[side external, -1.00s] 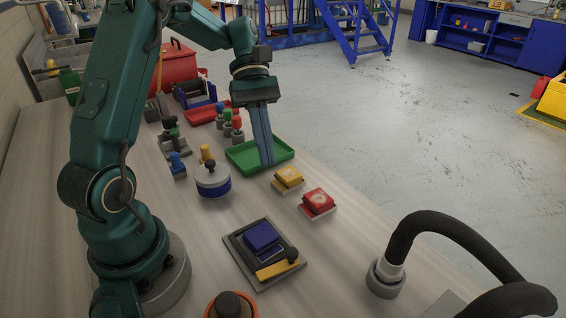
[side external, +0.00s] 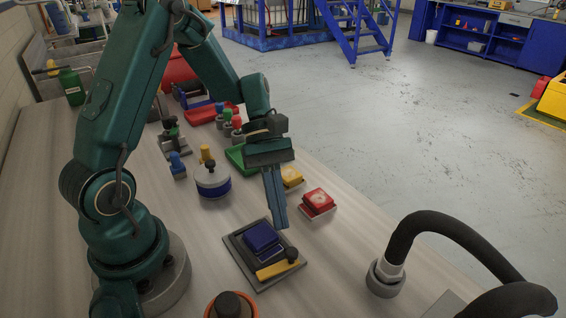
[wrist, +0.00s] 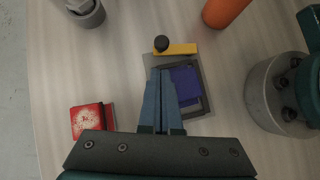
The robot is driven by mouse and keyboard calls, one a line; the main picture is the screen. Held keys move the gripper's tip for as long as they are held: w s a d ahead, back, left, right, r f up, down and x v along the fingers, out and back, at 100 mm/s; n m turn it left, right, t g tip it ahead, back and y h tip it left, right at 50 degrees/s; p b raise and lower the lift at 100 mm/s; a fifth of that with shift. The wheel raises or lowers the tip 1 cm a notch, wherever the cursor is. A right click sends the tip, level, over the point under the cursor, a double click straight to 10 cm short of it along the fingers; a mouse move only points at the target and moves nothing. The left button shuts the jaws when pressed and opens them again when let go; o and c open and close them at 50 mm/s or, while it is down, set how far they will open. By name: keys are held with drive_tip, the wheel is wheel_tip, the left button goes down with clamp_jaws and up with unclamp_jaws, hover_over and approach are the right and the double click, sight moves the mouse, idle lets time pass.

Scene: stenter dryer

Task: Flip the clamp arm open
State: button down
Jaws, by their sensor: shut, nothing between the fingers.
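The clamp arm is a yellow bar (side external: 272,270) with a black ball knob (side external: 292,254) at one end. It lies along the near edge of a dark grey base plate (side external: 236,258) that carries a blue block (side external: 260,236). The wrist view also shows the yellow bar (wrist: 183,49), its knob (wrist: 161,43) and the blue block (wrist: 186,86). My gripper (side external: 281,226) is shut and empty, with its fingers pointing down close to the plate's far right side. It is apart from the bar and knob. In the wrist view the fingertips (wrist: 160,72) partly cover the plate.
A red button box (side external: 318,201) and a yellow one (side external: 292,178) stand beyond the plate, near my fingers. A green tray (side external: 236,158) lies farther back. A white and blue round pot (side external: 212,182) is to the left. A black hose (side external: 455,235) arches at the right.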

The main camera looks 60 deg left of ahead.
sight(291, 257)
drive_tip(key=shift+s+d+f, duration=0.15)
drive_tip(key=shift+s+d, duration=0.05)
drive_tip(key=shift+d, duration=0.5)
drive_tip(key=shift+s+d+f, duration=0.1)
drive_tip(key=shift+s+d, duration=0.1)
drive_tip(key=shift+d, duration=0.45)
drive_tip(key=shift+w+d+m+g, duration=0.15)
drive_tip(key=shift+d+m+g, duration=0.25)
drive_tip(key=shift+m, duration=0.3)
drive_tip(key=d+m+g, duration=0.1)
drive_tip(key=m+y, duration=0.1)
drive_tip(key=shift+w+d+m+g, duration=0.2)
drive_tip(key=shift+d+m+g, duration=0.15)
drive_tip(key=shift+m+g, duration=0.05)
drive_tip(key=d+m+g+y, duration=0.1)
drive_tip(key=m, duration=0.1)
drive_tip(key=d+m+g+y, duration=0.1)
drive_tip(key=m, duration=0.1)
drive_tip(key=shift+s+d+y, duration=0.15)
drive_tip(key=shift+d+y, duration=0.1)
drive_tip(key=shift+y, duration=0.05)
drive_tip(key=shift+a, duration=0.1)
drive_tip(key=shift+s+a, duration=0.35)
drive_tip(key=shift+a, duration=0.35)
